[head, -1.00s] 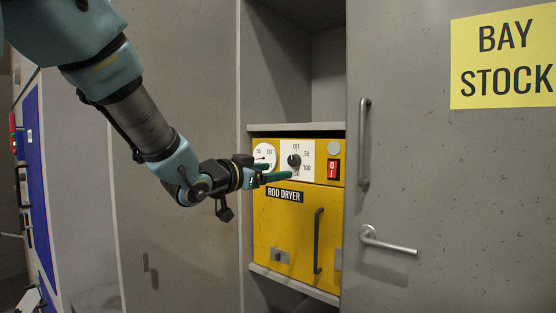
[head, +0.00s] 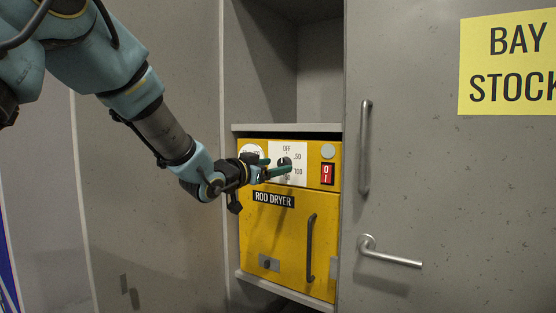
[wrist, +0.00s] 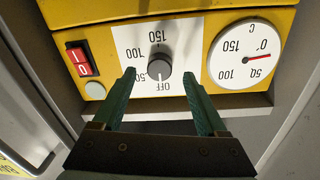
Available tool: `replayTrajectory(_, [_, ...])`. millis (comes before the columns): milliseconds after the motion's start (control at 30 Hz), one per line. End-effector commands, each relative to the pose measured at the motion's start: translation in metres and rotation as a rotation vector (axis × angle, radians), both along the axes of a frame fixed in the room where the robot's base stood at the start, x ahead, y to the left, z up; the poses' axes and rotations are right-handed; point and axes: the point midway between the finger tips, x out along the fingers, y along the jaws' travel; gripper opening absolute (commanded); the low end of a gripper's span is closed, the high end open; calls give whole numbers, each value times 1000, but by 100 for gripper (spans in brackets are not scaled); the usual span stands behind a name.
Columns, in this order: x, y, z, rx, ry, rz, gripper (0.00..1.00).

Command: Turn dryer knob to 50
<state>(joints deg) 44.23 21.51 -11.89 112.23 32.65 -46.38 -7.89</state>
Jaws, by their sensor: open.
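The yellow rod dryer (head: 285,225) sits in a cabinet bay, with a white dial plate (head: 297,153) on its top panel. The dark round dryer knob (head: 284,161) is partly behind my fingers in the head view. In the wrist view the knob (wrist: 159,68) shows clearly, upside down, with a pale mark that appears to point at OFF. My gripper (head: 279,165) is open, its green fingers pointing at the panel. In the wrist view the fingertips (wrist: 158,73) lie either side of the knob with gaps; I cannot tell whether they reach its depth.
A round gauge (wrist: 246,55) with a red needle near 0 sits beside the dial plate. A red rocker switch (head: 327,174) and a pale round button (head: 328,152) are on the other side. A cabinet shelf (head: 287,127) runs above the dryer. A door handle (head: 311,248) is below.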

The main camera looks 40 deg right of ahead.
Motion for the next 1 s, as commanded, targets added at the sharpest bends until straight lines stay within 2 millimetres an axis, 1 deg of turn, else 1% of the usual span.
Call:
replayTrajectory(33, [2, -7, 2, 0, 1, 0, 75])
replayTrajectory(100, [3, -14, 2, 0, 0, -1, 75])
replayTrajectory(200, [4, -20, 1, 0, -1, 0, 75])
replayTrajectory(533, [5, -23, 0, 0, -1, 1, 75])
replayTrajectory(1000, [5, -23, 0, 0, -1, 0, 22])
